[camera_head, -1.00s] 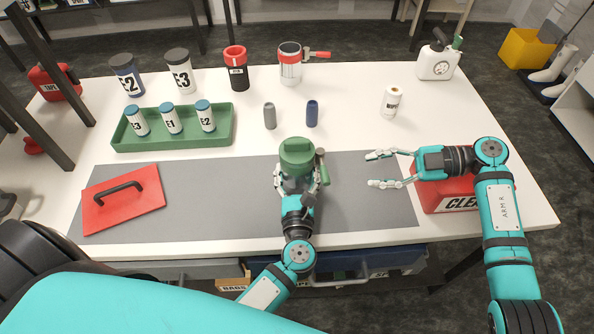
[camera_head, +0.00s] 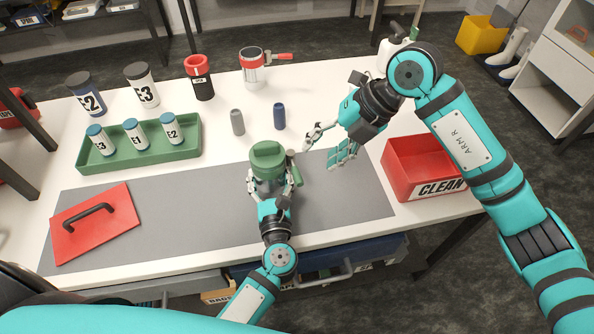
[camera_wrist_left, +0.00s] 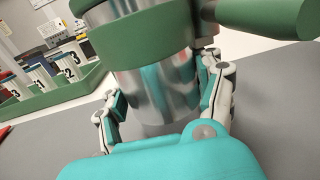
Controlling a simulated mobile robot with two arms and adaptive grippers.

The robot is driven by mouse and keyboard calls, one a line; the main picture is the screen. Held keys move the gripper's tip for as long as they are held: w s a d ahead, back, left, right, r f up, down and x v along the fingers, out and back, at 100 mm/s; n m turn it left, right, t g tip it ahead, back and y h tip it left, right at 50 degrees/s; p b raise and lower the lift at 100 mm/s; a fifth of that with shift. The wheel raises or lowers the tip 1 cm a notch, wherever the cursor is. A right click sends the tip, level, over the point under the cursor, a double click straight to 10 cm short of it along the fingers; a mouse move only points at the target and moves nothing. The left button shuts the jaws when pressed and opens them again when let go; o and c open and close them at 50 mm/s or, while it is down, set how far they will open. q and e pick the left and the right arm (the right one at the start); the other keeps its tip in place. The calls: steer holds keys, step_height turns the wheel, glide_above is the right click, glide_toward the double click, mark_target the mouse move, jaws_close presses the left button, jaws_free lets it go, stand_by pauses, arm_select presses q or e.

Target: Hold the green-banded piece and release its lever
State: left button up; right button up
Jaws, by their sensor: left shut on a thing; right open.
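The green-banded piece (camera_head: 267,160) stands upright on the grey mat, with a green top and a silver body. Its green lever (camera_head: 296,175) is on its right side. My left gripper (camera_head: 268,187) is shut around the silver body; in the left wrist view the fingers (camera_wrist_left: 165,105) flank the silver body (camera_wrist_left: 160,90) below the green band (camera_wrist_left: 140,35). The green lever also shows at the upper right there (camera_wrist_left: 265,15). My right gripper (camera_head: 323,146) is open and empty, to the right of the lever and apart from it.
A red CLEAN bin (camera_head: 425,188) stands right of the mat (camera_head: 180,215). A red lid (camera_head: 95,222) lies at the left. A green tray (camera_head: 188,148) holds three small labelled vials. Grey (camera_head: 237,122) and blue (camera_head: 279,115) cylinders stand behind the piece. Larger canisters line the back.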

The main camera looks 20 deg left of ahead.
mark_target(299, 174)
steer(key=a+f+n+t, duration=0.1)
steer(key=f, duration=0.2)
steer(key=a+f+n+t+h, duration=0.1)
steer(key=a+f+n, duration=0.1)
steer(key=f, duration=0.1)
steer(key=a+f+n+t+h, duration=0.1)
steer(key=f, duration=0.2)
steer(key=shift+s+a+n+t, duration=0.15)
steer(key=shift+a+n+t, duration=0.15)
jaws_close()
stand_by(0.3)
